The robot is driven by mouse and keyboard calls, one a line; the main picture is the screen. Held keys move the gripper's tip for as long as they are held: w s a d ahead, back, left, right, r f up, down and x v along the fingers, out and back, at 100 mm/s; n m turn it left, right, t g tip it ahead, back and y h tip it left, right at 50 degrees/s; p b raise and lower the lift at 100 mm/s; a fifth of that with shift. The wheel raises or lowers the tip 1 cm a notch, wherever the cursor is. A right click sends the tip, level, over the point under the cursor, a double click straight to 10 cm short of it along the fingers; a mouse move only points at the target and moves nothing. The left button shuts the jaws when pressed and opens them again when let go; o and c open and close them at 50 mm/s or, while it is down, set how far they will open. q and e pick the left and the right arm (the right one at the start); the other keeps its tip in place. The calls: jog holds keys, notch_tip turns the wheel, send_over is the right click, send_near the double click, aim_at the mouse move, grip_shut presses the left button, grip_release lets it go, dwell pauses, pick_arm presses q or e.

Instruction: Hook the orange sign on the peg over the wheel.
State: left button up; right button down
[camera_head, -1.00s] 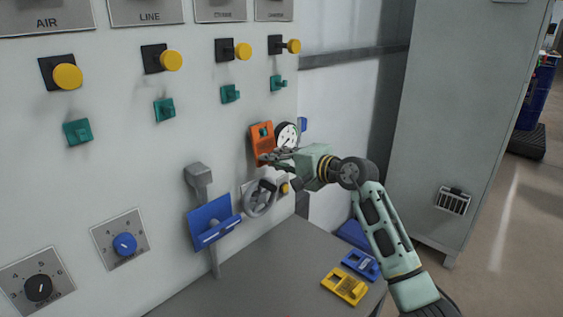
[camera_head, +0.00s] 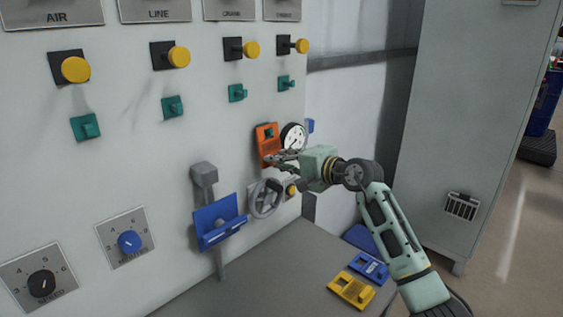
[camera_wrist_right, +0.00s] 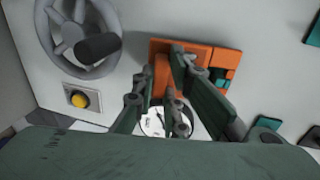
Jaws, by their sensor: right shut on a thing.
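The orange sign (camera_head: 266,146) is flat against or very near the grey panel, above the wheel (camera_head: 265,199). A teal peg (camera_head: 269,132) shows in the sign's opening. I cannot tell whether the sign's weight hangs on it. My right gripper (camera_head: 273,159) is shut on the lower part of the sign. In the right wrist view, the fingers (camera_wrist_right: 172,72) pinch an orange tab of the sign (camera_wrist_right: 205,54), and teal (camera_wrist_right: 222,79) shows in its opening. The wheel (camera_wrist_right: 80,38) is at upper left there. My left gripper is not in view.
A round gauge (camera_head: 293,137) is close beside the sign. A yellow button (camera_head: 291,190) is beside the wheel. A blue holder (camera_head: 218,223) is to its left. Yellow (camera_head: 351,290) and blue (camera_head: 370,266) signs lie on the grey table (camera_head: 270,278). More teal pegs line the panel.

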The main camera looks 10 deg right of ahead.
jog(key=c, duration=1.7)
grip_release()
